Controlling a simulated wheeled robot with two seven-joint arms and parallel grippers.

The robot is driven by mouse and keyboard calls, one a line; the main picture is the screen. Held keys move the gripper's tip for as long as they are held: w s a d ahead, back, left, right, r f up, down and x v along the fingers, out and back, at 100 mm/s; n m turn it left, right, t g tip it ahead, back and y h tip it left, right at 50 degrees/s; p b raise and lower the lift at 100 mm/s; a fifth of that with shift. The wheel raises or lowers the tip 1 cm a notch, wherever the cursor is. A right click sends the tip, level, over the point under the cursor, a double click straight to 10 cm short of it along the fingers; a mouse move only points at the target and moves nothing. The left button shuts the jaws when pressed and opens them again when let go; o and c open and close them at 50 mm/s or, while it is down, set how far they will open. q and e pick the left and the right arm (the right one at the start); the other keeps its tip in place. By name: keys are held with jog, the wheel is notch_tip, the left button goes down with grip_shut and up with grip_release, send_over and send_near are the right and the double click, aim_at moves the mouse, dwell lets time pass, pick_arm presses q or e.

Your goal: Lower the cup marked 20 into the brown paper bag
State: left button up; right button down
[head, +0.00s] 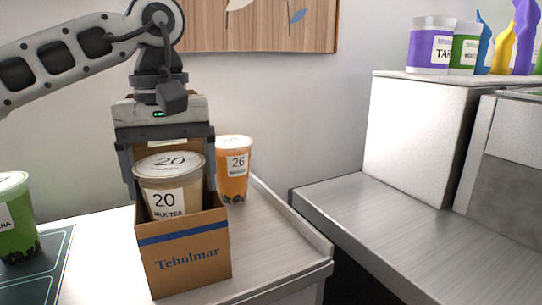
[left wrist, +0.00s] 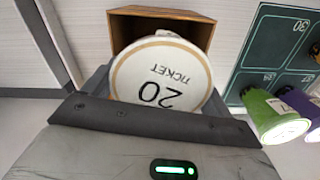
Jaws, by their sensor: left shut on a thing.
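The cup marked 20 (head: 165,203) is beige with a white lid that reads 20, and it stands upright partly inside the brown paper bag (head: 186,262). Its upper part and label show above the bag's front wall; its lower part is hidden. My left gripper (head: 170,165) comes down from above, shut on the cup with a finger on either side. In the left wrist view the cup's lid (left wrist: 160,78) lies in front of the gripper, with the bag's brown wall (left wrist: 165,14) beyond it. My right gripper is in neither view.
An orange cup marked 26 (head: 234,172) stands behind the bag to the right. A green cup (head: 15,217) stands on a dark numbered mat (head: 52,262) at left. A raised counter edge (head: 292,222) runs right of the bag. Tubs (head: 431,46) stand on a white box.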

pick_arm(q)
jog(key=o, duration=1.2)
